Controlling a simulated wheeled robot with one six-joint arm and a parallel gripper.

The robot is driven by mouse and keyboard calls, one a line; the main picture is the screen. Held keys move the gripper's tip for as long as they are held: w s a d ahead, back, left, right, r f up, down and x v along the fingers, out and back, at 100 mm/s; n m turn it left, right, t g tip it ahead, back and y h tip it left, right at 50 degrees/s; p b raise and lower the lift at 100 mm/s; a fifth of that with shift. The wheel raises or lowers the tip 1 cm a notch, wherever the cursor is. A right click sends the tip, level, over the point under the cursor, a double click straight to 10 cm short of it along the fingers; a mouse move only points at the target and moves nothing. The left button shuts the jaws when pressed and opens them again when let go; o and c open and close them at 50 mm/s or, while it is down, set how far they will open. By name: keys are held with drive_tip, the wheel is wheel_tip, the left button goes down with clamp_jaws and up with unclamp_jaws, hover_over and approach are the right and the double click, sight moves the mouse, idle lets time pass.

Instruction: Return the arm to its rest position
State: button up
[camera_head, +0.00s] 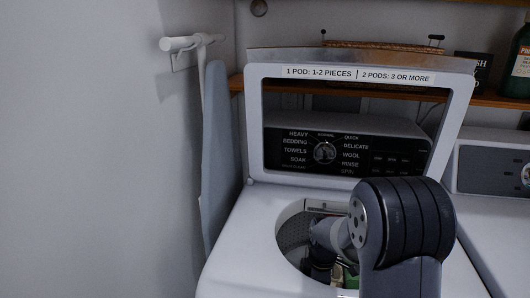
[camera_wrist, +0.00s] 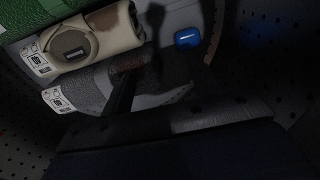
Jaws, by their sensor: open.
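My arm (camera_head: 405,225) reaches over the front of the open washer (camera_head: 250,235) and bends down into its drum opening. My gripper (camera_head: 320,272) is low inside the drum, partly hidden by the rim and my arm. The wrist view looks into the dark drum. A beige and brown rolled cloth (camera_wrist: 105,38) and a grey rolled cloth (camera_wrist: 85,88), both with white tags, lie there beside a green cloth (camera_wrist: 30,14). A dark finger shows close to the grey cloth; whether it touches is unclear. The gripper is open, with nothing seen held.
The raised lid (camera_head: 255,125) with a label stands behind the opening. A blue pod-like item (camera_wrist: 187,38) lies in the drum. The perforated drum wall (camera_wrist: 285,65) surrounds the gripper. An ironing board (camera_head: 220,150) leans at left; a second machine (camera_head: 490,220) stands at right.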

drive_tip(key=shift+r, duration=0.5)
drive_tip(key=shift+f, duration=0.1)
